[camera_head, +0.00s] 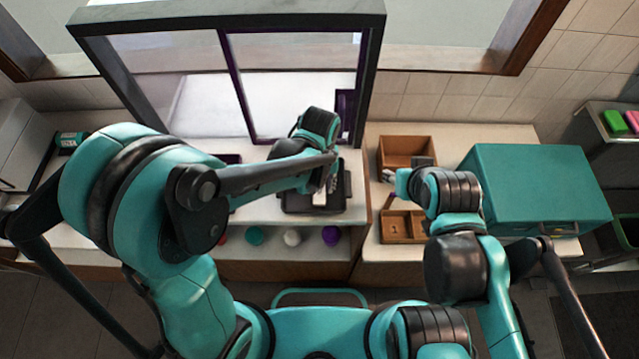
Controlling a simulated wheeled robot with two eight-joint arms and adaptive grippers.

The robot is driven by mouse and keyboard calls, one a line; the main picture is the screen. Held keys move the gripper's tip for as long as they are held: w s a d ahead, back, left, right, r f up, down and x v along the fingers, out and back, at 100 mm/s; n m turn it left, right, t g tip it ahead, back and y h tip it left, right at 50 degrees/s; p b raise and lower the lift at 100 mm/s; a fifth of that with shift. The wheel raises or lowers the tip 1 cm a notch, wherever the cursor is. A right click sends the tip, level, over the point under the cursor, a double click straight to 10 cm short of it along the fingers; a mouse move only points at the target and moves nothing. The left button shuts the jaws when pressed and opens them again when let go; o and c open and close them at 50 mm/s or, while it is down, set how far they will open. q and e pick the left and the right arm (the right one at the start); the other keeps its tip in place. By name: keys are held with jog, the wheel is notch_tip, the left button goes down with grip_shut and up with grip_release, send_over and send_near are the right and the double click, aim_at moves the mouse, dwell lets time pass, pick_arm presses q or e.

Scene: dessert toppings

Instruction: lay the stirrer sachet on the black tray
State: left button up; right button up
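The black tray (298,205) lies on the white counter in the middle, under the end of my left arm. My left gripper (332,182) points down over the tray's right part; its fingers are small and dark, so I cannot tell if they are open or shut. A small pale item (320,199) shows at the tray beside the gripper. It may be the stirrer sachet, but it is too small to be sure, and I cannot tell whether it is held or lying. My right gripper (389,188) is by the wooden boxes, partly hidden by its own arm.
An open wooden box (407,150) and a lower wooden box (396,227) stand on the right counter. A large teal case (545,185) is right of them. A dark-framed glass screen (235,80) rises behind the tray.

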pick_arm(q)
jog(key=shift+r, duration=0.15)
jog(key=shift+r+p, duration=0.25)
jog(key=shift+p, duration=0.05)
notch_tip(320, 180, up, 12)
jog(key=p, duration=0.2)
jog(key=s+a+r+t, duration=0.1)
jog(key=s+a+t, duration=0.1)
jog(key=a, duration=0.7)
jog(key=s+a+r+t, duration=0.2)
jog(key=a+t, duration=0.3)
jog(key=a, duration=0.4)
jog(key=shift+s+r, duration=0.3)
jog(key=shift+s, duration=0.3)
jog(key=shift+d, duration=0.1)
